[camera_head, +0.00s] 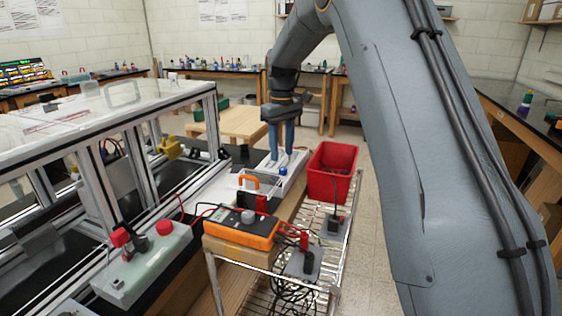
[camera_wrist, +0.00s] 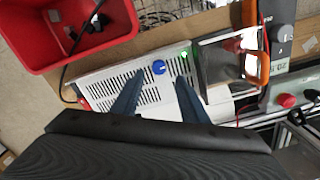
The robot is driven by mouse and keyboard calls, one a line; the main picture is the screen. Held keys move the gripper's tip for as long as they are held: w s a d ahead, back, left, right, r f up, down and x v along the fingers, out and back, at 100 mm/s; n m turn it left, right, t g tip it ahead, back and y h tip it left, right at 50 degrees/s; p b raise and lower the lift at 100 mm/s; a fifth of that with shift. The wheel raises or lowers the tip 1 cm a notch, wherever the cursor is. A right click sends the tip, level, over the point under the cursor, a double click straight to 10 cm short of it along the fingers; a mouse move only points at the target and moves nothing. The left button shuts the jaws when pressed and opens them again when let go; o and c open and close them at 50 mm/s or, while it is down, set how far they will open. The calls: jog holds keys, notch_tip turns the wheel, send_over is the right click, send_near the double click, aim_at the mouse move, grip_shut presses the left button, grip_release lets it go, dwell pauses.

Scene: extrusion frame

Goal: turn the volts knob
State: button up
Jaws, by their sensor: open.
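A round blue knob (camera_wrist: 159,67) with a pale mark stands on the slotted top face of a white power supply (camera_wrist: 97,85). No label is readable, so I cannot confirm it is the volts knob. In the head view the blue knob (camera_head: 283,171) shows on the white unit (camera_head: 262,185). My gripper (camera_head: 282,158) points down over the unit with its blue fingers apart and empty. In the wrist view my gripper's fingertips (camera_wrist: 160,81) lie on either side of the knob's line, just short of it. Contact with the knob is not visible. A green light (camera_wrist: 184,53) glows beside it.
A red bin (camera_head: 332,172) stands right of the unit. An orange multimeter (camera_head: 241,227) and red and black plugs on leads (camera_head: 303,258) are nearer. An aluminium extrusion frame (camera_head: 130,130) fills the left. A dark screen panel (camera_wrist: 222,62) adjoins the power supply.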

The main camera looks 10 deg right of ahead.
aim_at(283, 168)
jog(key=shift+d+f+p, duration=0.15)
jog(key=shift+f+p, duration=0.6)
jog(key=shift+f, duration=2)
grip_shut()
jog(key=m, duration=0.5)
jog(key=shift+r+m+b, duration=0.1)
jog(key=shift+m+b, duration=0.2)
jog(key=shift+b, duration=0.1)
grip_release()
jog(key=shift+r+b, duration=1.2)
jog(key=shift+r, duration=2.65)
